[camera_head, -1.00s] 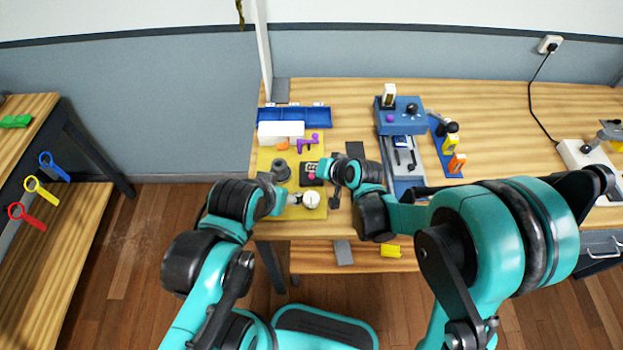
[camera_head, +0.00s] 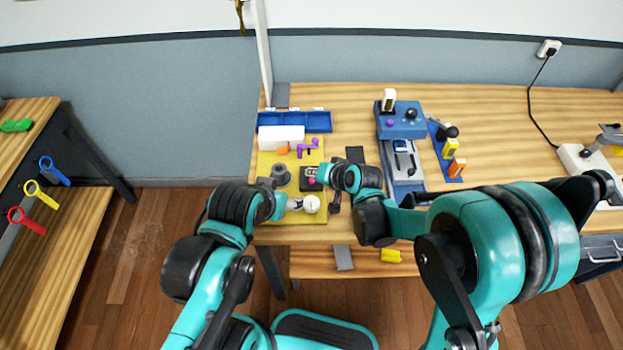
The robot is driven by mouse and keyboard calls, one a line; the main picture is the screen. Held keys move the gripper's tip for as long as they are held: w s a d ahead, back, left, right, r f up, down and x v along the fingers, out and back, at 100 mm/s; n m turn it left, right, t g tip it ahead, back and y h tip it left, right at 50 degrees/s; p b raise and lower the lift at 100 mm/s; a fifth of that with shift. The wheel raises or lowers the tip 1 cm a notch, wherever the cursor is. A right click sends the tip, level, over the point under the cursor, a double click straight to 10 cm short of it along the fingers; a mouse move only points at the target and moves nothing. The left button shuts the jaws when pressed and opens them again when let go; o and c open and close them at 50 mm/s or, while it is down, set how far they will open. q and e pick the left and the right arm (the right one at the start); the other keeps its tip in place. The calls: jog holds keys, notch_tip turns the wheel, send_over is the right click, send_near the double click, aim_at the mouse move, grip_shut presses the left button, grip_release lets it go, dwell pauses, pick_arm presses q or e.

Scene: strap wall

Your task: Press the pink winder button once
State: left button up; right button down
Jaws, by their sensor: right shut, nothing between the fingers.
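The pink winder button (camera_head: 312,181) is a small pink spot on a black box (camera_head: 309,171) on the yellow board. My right gripper (camera_head: 322,180) is shut and empty, at the right side of the black box. Its tip is close to the button, and I cannot tell whether it touches. My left gripper (camera_head: 291,205) is in front of the box, beside a round white piece (camera_head: 312,204). Its fingers are too small to tell open from shut.
The yellow board (camera_head: 265,163) also bears a grey round part (camera_head: 280,175) and a white block (camera_head: 281,137). A blue bin (camera_head: 318,122) is behind it. A blue fixture (camera_head: 401,128) stands to the right.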

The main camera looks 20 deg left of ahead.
aim_at(313, 183)
jog(key=shift+f, duration=0.1)
dwell(0.3)
jog(key=shift+f+b, duration=0.35)
jog(key=shift+b, duration=0.15)
jog(key=shift+f+b, duration=0.5)
jog(key=shift+b, duration=0.05)
dwell(0.5)
jog(key=shift+r, duration=0.1)
jog(key=shift+r+p, duration=0.7)
jog(key=shift+r, duration=0.15)
jog(key=shift+r, duration=0.1)
notch_tip(313, 183, up, 5)
jog(key=p, duration=0.3)
jog(key=shift+p, duration=0.35)
